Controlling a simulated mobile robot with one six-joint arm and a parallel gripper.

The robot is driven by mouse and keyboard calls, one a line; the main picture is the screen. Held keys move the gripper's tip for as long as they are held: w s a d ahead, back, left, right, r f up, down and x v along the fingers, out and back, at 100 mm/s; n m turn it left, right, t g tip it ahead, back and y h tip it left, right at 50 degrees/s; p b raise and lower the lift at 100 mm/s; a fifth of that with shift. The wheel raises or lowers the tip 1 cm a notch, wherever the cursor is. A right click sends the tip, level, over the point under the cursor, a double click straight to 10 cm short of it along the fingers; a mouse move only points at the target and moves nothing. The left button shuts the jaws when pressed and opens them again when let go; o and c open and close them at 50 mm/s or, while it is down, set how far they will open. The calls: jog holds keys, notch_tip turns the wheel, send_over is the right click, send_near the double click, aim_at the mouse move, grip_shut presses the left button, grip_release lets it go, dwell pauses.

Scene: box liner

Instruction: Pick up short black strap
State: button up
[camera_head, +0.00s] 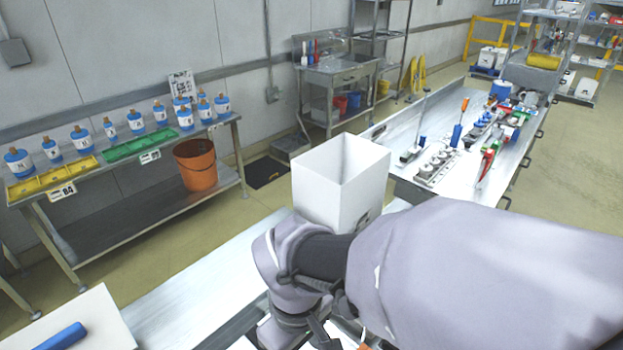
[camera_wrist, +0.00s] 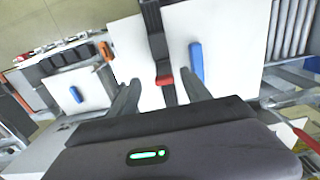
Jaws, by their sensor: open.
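In the wrist view a black strap (camera_wrist: 157,42) runs down from the top edge over a white panel (camera_wrist: 122,45). A red piece (camera_wrist: 164,81) sits across it, and a dark length continues below. My gripper (camera_wrist: 162,77) is open, with one dark finger on each side of the strap. The fingers look apart from it; the height between them is hard to judge. The strap's lower end is hidden by my gripper body. In the head view my arm covers most of this area, and I cannot make out the strap there.
A blue bar (camera_wrist: 196,62) lies on the white panel just right of my right finger. Orange pieces (camera_wrist: 106,51) and another panel with a blue bar (camera_wrist: 76,94) are at left. In the head view a white open box (camera_head: 333,187) stands beyond my arm.

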jog(key=f, duration=0.2)
jog(key=shift+s+f, duration=0.25)
jog(key=shift+f, duration=0.05)
notch_tip(320, 180, down, 5)
jog(key=shift+s+a+f+b, duration=0.1)
jog(key=shift+f+b, duration=0.05)
jog(key=shift+b, duration=1.05)
grip_shut()
